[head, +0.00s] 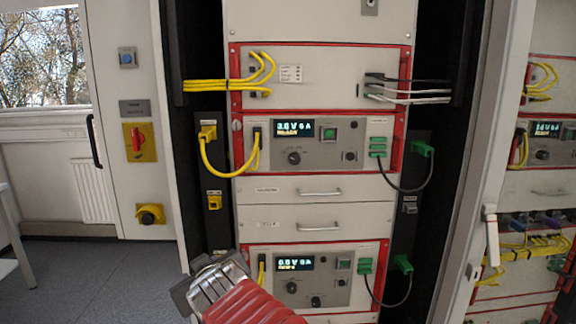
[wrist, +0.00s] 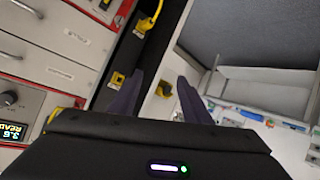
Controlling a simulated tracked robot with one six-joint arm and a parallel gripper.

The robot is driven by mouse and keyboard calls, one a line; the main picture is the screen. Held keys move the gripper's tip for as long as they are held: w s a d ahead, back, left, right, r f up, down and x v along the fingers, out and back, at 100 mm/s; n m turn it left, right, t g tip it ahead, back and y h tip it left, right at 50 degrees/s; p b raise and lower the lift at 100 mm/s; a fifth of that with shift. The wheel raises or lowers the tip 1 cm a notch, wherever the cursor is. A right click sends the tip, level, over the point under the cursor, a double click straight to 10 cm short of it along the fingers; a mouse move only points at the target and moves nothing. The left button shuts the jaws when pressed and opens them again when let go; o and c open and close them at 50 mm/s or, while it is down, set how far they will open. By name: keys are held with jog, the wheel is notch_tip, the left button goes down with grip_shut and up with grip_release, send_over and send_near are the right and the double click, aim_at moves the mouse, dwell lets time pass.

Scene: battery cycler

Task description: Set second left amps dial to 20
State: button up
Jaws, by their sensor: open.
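The rack's upper red-framed unit (head: 318,144) has a lit display and a dark round dial (head: 294,158) below it. The lower red-framed unit (head: 315,278) has a lit display, with dark dials at centre left (head: 292,287) and lower centre (head: 315,301). The labels are too small to tell which dial is the task's amps dial. My gripper (wrist: 157,98) is open and empty, apart from the dials.
Yellow cables (head: 228,165) loop at the rack's left, and green-plugged cables (head: 400,180) hang at its right. Drawers with handles (head: 320,193) lie between the units. An open door edge (head: 470,200) stands at the right. The floor (head: 95,275) at left is clear.

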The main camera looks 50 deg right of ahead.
jog(key=w+d+r+n+t+h, duration=0.1)
jog(key=w+d+r+t, duration=0.25)
jog(key=d, duration=0.55)
jog(key=n+t+h, duration=0.2)
jog(key=n+h, duration=0.1)
jog(key=h, duration=0.3)
send_near(295, 161)
jog(key=v, duration=0.6)
jog(key=shift+w+d, duration=0.1)
jog(key=shift+d, duration=0.1)
jog(key=shift+w, duration=0.15)
jog(key=x, duration=1.3)
jog(key=shift+w+d+r, duration=0.15)
jog(key=shift+w+r, duration=0.05)
jog(key=shift+w, duration=0.05)
jog(key=shift+c, duration=0.2)
jog(key=c, duration=1)
